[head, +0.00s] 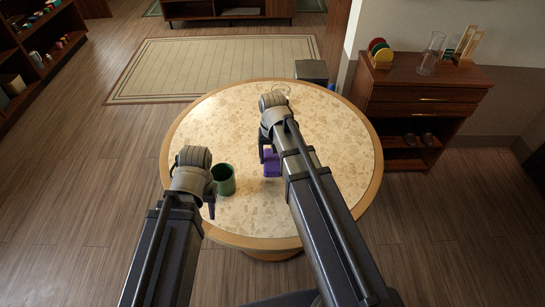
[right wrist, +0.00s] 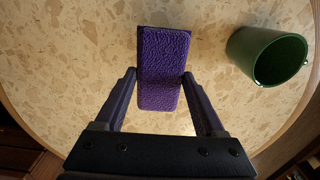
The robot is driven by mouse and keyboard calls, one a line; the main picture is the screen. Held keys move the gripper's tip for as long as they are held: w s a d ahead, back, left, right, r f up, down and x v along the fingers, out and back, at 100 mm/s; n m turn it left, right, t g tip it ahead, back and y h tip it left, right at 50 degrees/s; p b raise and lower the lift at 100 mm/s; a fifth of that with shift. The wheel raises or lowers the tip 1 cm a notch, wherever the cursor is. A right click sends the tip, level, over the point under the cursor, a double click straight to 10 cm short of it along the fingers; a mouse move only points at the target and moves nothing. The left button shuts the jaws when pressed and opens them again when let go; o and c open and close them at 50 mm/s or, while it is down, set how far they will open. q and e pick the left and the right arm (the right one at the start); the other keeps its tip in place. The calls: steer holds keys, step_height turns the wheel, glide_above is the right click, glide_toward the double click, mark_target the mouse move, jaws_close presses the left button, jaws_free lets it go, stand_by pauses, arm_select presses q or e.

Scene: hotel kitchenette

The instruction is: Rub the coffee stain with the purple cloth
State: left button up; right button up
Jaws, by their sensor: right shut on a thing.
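The purple cloth (head: 272,164) is a thick, textured rectangular pad over the round speckled table (head: 340,150). My right gripper (right wrist: 159,76) is shut on it, one finger on each long side, as the right wrist view shows. The cloth (right wrist: 162,50) extends past the fingertips; I cannot tell whether it touches the tabletop. My left gripper (head: 210,207) hangs over the left part of the table, just in front of a green cup; whether its jaws are open is not clear. I cannot make out a coffee stain in either view; my right arm covers part of the table.
The green cup (head: 226,184) stands left of the cloth in the head view and right of it in the right wrist view (right wrist: 268,56). A faint clear round item (head: 284,89) lies near the far edge. A wooden cabinet (head: 425,95) stands right.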

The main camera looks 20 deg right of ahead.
steer(key=shift+f, duration=0.1)
stand_by(0.3)
steer(key=shift+f+b, duration=0.55)
steer(key=shift+b, duration=0.1)
steer(key=shift+f, duration=0.1)
